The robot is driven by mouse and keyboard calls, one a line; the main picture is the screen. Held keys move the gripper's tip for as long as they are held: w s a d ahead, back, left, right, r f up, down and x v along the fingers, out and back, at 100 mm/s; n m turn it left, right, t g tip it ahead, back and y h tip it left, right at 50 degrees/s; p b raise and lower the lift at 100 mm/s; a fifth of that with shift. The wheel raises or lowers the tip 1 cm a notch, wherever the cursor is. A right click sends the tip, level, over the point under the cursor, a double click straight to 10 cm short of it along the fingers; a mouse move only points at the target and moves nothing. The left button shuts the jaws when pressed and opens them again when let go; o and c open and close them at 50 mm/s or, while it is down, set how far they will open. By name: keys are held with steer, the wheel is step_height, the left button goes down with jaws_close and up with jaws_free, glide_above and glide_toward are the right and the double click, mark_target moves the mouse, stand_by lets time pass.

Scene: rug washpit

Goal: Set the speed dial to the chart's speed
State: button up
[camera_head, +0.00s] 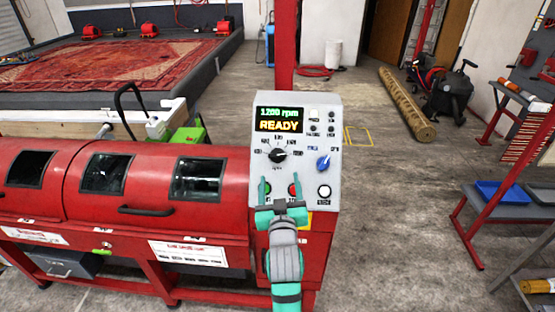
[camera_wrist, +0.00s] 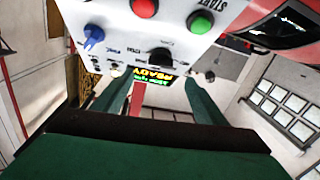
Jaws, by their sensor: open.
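The speed dial is a black knob (camera_head: 278,155) on the light grey control panel, with numbers around it and "rpm" below; it also shows in the wrist view (camera_wrist: 160,58). Its pointer setting is too small to read surely. The display (camera_head: 279,119) reads 1200 rpm and READY. My gripper (camera_head: 280,188) is open and empty in front of the panel, below the dial and apart from it. Its two fingers show in the wrist view (camera_wrist: 155,88), with the dial between and beyond them. A white printed sheet (camera_head: 187,254) is on the machine's front; its text is unreadable, so I cannot tell whether it is the chart.
A blue knob (camera_head: 323,163) is right of the dial. A red button (camera_wrist: 144,7) and a green button (camera_wrist: 202,22) are close to my fingers. The red machine drum (camera_head: 110,212) lies left. Open floor (camera_head: 400,200) lies right of the panel.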

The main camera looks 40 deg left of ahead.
mark_target(277, 156)
steer(key=x, duration=1)
steer(key=shift+w+a+r, duration=0.1)
steer(key=shift+a+r, duration=0.1)
steer(key=shift+a, duration=0.1)
steer(key=shift+w+a, duration=0.15)
steer(key=shift+w, duration=0.15)
steer(key=shift+s+a, duration=0.1)
steer(key=c, duration=1)
